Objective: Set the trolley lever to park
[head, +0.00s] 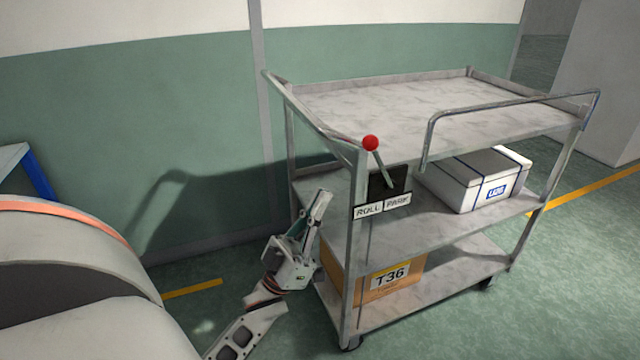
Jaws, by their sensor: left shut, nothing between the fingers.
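The trolley (430,105) is a grey metal cart with three shelves. Its lever (381,167) has a red ball knob (370,143) and rises from a dark plate (399,180) on the near left corner. The lever tilts up and to the left, towards the side of the ROLL label (368,210); the PARK label (397,201) is on the right. My left gripper (322,197) is shut and empty, pointing up just left of the trolley's near post, below and left of the knob, apart from the lever. My right gripper is out of view.
A white box with blue straps (468,181) sits on the middle shelf. A cardboard box marked T36 (387,280) sits on the bottom shelf. The top shelf is bare. A green and white wall (130,110) stands behind. A blue-legged table (36,172) shows at far left.

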